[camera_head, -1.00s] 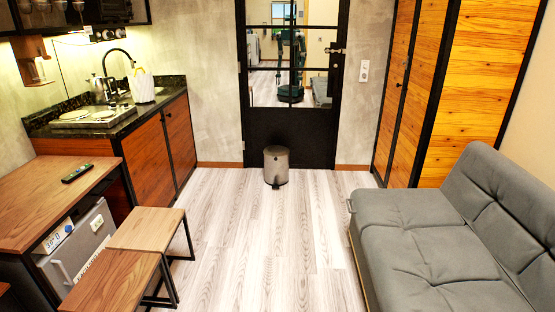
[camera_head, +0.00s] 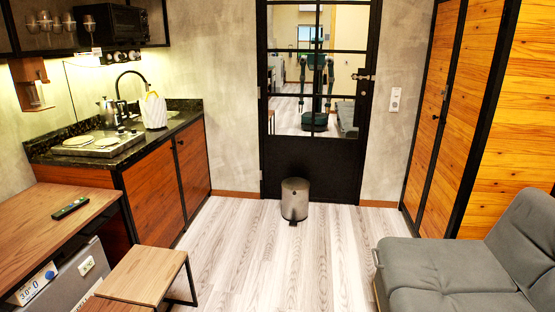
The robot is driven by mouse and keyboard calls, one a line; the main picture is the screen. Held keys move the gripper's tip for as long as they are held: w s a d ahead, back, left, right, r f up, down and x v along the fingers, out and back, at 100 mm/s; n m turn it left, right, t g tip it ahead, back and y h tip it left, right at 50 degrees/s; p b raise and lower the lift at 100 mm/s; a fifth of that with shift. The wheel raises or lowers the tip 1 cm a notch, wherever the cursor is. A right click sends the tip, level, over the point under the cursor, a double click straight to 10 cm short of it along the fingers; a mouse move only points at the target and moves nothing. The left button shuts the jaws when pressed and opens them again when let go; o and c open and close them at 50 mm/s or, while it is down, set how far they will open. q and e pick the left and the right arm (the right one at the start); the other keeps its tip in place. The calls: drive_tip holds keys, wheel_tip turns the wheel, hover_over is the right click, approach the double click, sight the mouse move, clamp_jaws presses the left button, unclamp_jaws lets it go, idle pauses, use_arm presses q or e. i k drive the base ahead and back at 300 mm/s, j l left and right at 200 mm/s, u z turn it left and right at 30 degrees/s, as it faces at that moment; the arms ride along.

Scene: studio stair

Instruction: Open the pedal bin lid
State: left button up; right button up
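The pedal bin (camera_head: 294,200) is a small grey-brown cylinder. It stands upright on the floor in front of the black door, near the middle of the head view. Its lid (camera_head: 295,183) looks closed. A small dark pedal (camera_head: 292,223) shows at its base, on the side facing me. Neither of my grippers is in view, apart from a small, distant reflection of a robot in the door's panes.
Wood-look floor (camera_head: 250,262) is clear between me and the bin. A grey sofa (camera_head: 447,268) stands at the right. A wooden stool (camera_head: 143,274) and a desk (camera_head: 40,220) stand at the left, before the kitchen counter (camera_head: 160,185). The black door (camera_head: 312,160) is behind the bin.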

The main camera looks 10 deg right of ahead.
sight(295, 185)
drive_tip(key=i+l+z, duration=0.25)
drive_tip(key=i, duration=0.75)
drive_tip(key=i+z, duration=0.25)
drive_tip(key=i, duration=0.8)
